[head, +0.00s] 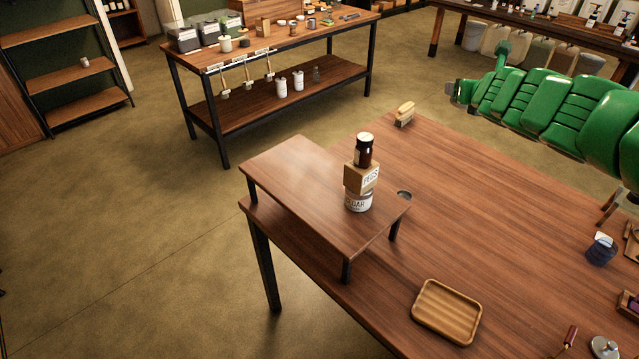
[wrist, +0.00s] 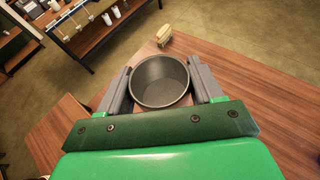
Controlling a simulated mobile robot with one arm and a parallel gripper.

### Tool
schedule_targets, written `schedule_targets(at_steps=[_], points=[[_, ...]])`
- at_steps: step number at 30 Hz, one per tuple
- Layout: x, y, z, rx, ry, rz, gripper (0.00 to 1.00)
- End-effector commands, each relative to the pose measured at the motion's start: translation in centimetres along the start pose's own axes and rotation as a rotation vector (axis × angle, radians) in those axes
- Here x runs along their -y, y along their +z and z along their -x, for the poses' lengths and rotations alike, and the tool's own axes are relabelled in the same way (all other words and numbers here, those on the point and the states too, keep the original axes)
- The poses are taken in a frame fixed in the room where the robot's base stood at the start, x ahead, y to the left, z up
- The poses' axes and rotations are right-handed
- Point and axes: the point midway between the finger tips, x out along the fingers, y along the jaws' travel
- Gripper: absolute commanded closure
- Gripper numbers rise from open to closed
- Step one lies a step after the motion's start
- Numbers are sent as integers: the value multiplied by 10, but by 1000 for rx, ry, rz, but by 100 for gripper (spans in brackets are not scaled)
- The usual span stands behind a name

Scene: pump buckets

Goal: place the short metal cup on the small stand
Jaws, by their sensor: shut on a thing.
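The short metal cup (wrist: 160,84) is grey, round and open at the top. In the wrist view it sits between the two grey fingers of my gripper (wrist: 160,75), which is shut on it. In the head view my gripper (head: 458,92) is at the upper right, above the far side of the table; the cup is hard to make out there. The small stand (head: 290,190) is a low wooden platform with dark legs on the table's left end. A tin (head: 358,202), a pegs box (head: 361,178) and a dark bottle (head: 364,150) are stacked on it.
The stand's left part is bare. A small dark round container (head: 404,195) is by its right corner. A brush (head: 405,114) lies at the table's far edge, a wooden tray (head: 446,312) at the front. The middle of the table (head: 480,220) is clear.

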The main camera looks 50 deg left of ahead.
Motion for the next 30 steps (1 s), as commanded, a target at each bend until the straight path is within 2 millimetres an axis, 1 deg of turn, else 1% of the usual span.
schedule_targets(at_steps=[5,22,30], points=[[-11,2,-5,0,-14,-4,71],[-31,5,-13,0,-56,-18,71],[-51,7,-18,0,-82,-29,71]])
